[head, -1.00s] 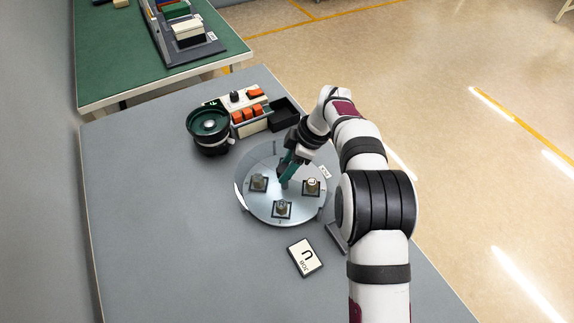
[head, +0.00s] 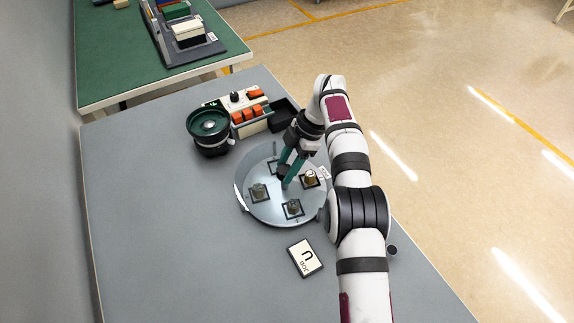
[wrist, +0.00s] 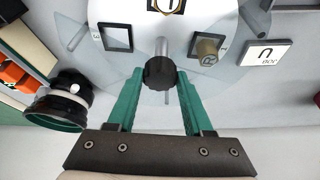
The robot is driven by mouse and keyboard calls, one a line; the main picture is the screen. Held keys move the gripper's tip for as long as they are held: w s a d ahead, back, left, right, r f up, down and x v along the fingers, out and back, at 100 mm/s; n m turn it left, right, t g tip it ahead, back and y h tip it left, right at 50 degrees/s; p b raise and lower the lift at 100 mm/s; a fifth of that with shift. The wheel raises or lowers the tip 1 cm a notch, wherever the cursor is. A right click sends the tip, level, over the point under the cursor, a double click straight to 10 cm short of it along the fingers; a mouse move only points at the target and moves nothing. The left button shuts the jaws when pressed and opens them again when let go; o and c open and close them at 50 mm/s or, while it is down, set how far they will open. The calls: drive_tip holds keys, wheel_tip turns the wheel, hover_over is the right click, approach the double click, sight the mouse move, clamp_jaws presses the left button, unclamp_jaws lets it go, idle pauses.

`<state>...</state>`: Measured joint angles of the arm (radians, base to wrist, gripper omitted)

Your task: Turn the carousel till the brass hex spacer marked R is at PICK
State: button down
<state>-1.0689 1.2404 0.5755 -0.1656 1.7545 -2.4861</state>
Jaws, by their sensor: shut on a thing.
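The carousel (head: 265,213) is a round pale disc with square dark-framed nests. My gripper (head: 283,172) reaches over its middle, and its green fingers (wrist: 160,88) are shut on the dark central knob (wrist: 160,72). The brass spacer marked R (wrist: 207,50) stands in a nest right of the knob in the wrist view; it appears to be the front one (head: 292,206) in the head view. Another spacer (head: 310,176) stands at the right, beside a small white tag (head: 325,172) whose print I cannot read. A third spacer (head: 258,190) stands at the left. One nest (wrist: 117,37) is empty.
A green bowl feeder (head: 209,127) and a control box with orange switches (head: 249,116) stand behind the carousel, with a black bin (head: 284,113) beside them. A job card showing U (head: 305,257) lies in front. The grey table is clear at the left.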

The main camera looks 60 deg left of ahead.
drive_tip(key=shift+c, duration=1.5)
unclamp_jaws()
